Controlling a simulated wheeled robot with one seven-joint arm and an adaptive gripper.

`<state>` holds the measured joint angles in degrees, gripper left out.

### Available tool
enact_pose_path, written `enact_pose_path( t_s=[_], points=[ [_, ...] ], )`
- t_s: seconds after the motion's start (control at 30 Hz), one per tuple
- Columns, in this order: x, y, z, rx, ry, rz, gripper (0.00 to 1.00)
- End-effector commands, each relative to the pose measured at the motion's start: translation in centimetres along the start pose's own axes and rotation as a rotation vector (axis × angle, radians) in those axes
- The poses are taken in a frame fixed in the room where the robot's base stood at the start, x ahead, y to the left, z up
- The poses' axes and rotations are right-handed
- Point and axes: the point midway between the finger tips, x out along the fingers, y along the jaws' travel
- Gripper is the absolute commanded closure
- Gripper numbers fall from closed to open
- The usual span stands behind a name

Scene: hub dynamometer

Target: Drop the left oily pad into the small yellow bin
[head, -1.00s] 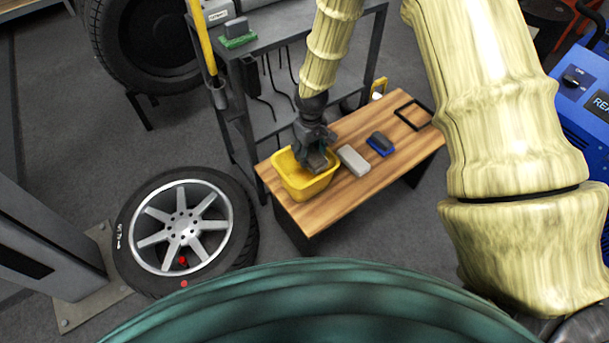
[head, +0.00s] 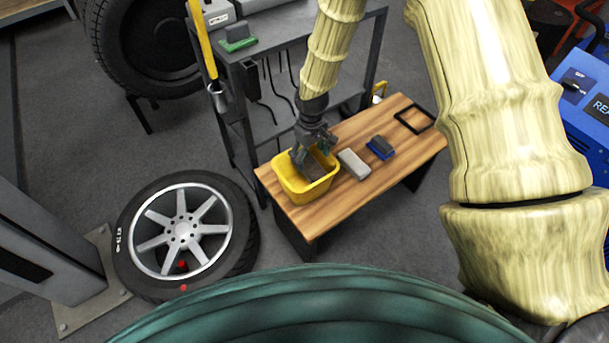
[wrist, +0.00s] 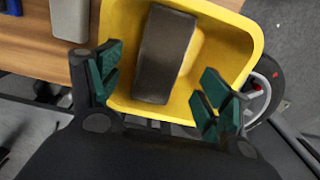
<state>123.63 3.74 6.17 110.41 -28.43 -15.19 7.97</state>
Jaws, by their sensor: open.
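The small yellow bin (head: 301,195) stands at the left end of the wooden bench top; it also fills the middle of the wrist view (wrist: 235,45). A dark brown-grey pad (wrist: 165,55) lies inside the bin in the wrist view, apart from both fingers. My gripper (head: 314,157) is over the bin. In the head view my gripper partly hides the pad.
A light grey block (head: 354,164) and a blue-and-dark block (head: 381,147) lie on the wooden bench (head: 336,213) right of the bin. A black frame (head: 414,116) lies at its far end. A grey metal rack (head: 240,130) stands behind. A wheel (head: 183,235) lies left.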

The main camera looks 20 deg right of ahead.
Motion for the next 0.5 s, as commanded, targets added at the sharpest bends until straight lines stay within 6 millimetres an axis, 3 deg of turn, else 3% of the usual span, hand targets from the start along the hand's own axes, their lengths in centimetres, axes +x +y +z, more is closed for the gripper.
enact_pose_path(
  t_s=[0.5],
  points=[
    [-8.1, 0.0, -0.1, 0.0, 0.003, 0.0, 0.22]
  ],
)
